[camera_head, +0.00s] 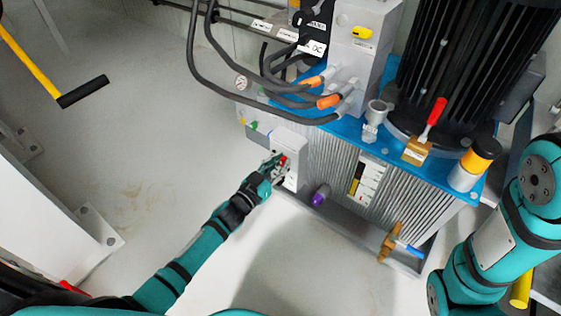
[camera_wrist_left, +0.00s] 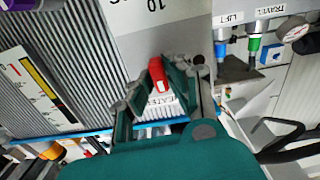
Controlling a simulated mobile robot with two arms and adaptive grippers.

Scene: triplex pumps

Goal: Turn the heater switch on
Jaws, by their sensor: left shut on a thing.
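The heater switch is a small red handle (camera_head: 283,160) on the front of a light grey box (camera_head: 291,143) on the side of the ribbed pump tank.
The ribbed tank (camera_head: 330,170) carries a level gauge (camera_head: 367,183), a purple-capped fitting (camera_head: 321,195) and a brass valve with blue handle (camera_head: 392,241). Green and blue knobs (camera_wrist_left: 254,43) sit beside the box. Black hoses (camera_head: 193,60) loop above.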

